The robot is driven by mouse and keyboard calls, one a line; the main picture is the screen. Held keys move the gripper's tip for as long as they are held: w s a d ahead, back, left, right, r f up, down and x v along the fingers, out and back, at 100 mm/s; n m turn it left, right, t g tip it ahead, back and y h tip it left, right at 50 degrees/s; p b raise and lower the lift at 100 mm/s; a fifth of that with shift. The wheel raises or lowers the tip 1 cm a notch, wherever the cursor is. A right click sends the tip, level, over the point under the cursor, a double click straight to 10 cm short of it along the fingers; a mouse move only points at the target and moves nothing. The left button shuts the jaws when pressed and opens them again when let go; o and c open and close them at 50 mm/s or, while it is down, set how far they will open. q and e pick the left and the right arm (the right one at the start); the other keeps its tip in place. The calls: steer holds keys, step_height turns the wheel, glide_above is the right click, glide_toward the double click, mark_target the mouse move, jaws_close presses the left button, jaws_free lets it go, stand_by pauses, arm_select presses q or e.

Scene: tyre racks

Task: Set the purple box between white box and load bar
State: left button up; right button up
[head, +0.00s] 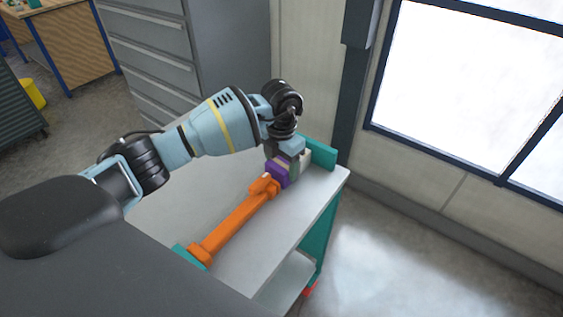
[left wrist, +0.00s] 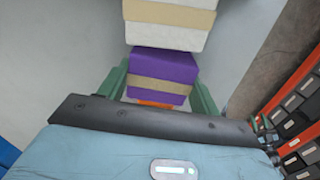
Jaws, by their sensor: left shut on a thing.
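The purple box (head: 277,173) sits on the grey cart top between the white box (head: 305,156) and the orange load bar (head: 232,227). My left gripper (head: 287,165) points down over it and is shut on it. In the left wrist view the purple box (left wrist: 165,66), with a tan band, lies between the green fingers of my left gripper (left wrist: 160,84). The white box (left wrist: 171,34), also tan-banded, is just beyond it. A bit of the orange load bar (left wrist: 155,103) shows on the near side. My right gripper is not in view.
The cart top (head: 285,235) has teal raised ends (head: 320,152) and free room on both sides of the bar. A grey drawer cabinet (head: 160,65) stands behind, and a window (head: 470,80) is at the right.

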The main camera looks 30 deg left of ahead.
mark_target(281, 163)
arm_select(q)
steer(key=shift+f, duration=0.15)
steer(key=o, duration=1.3)
steer(key=shift+r, duration=3.95)
